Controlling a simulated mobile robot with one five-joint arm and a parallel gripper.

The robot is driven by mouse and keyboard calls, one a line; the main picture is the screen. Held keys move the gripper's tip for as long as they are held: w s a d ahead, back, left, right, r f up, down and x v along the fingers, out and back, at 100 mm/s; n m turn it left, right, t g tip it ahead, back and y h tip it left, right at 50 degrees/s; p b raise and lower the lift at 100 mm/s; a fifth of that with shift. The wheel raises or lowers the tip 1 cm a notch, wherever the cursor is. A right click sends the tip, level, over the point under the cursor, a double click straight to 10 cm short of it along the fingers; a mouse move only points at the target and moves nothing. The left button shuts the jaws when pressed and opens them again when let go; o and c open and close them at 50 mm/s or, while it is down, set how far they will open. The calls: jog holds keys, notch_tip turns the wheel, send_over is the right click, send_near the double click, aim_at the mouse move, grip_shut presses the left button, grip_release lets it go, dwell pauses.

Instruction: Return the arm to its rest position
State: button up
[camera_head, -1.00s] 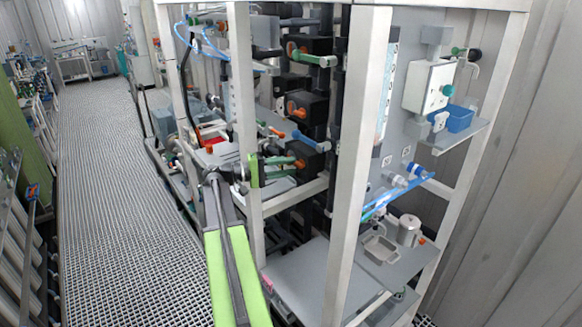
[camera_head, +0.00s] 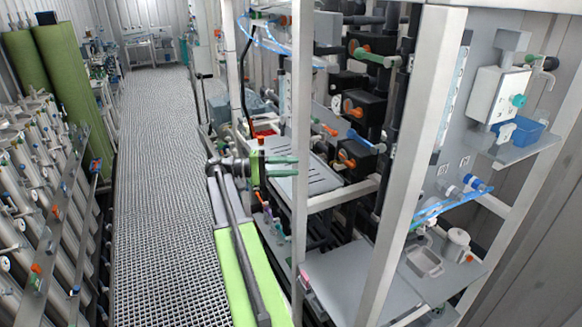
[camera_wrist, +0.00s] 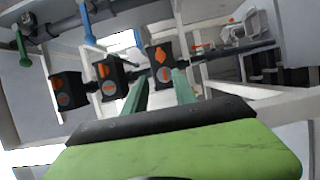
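My gripper (camera_head: 296,166) has two green fingers and points right, toward the white equipment frame, in the camera_head view. A gap shows between the fingers and nothing is held. My arm, with its light green link, reaches forward from the bottom of the picture and is still extended. In the camera_wrist view the gripper (camera_wrist: 163,80) shows both fingers apart beyond the green and black housing. Black valve blocks with orange knobs appear behind the fingertips. I cannot tell how far away they are.
The white frame post (camera_head: 301,130) stands close beside my gripper. A grey shelf (camera_head: 350,283) and a blue bin (camera_head: 520,130) are to the right. The grated walkway (camera_head: 160,190) on the left is clear.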

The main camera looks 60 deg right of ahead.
jog(key=w+a+f+n+t+y+b, duration=0.1)
jog(key=w+a+f+n+t+b, duration=0.35)
jog(key=a+f, duration=0.8)
jog(key=w+a+f+n+t+y+b, duration=0.1)
jog(key=w+a+f+n+t+b, duration=0.1)
jog(key=w+a+f+t+b, duration=0.95)
jog(key=a+f+n+y+b, duration=0.1)
jog(key=a+f+y, duration=0.1)
jog(key=a+f, duration=0.4)
jog(key=a+f+n+y+b, duration=0.1)
jog(key=a+f, duration=0.6)
jog(key=a, duration=0.9)
jog(key=a+f+n+g+y+b, duration=0.1)
jog(key=a+f+y, duration=0.4)
jog(key=a, duration=0.7)
jog(key=shift+w+f+n+b, duration=0.2)
jog(key=shift+f+n+b, duration=0.4)
jog(key=shift+f+n, duration=0.3)
jog(key=shift+f, duration=0.1)
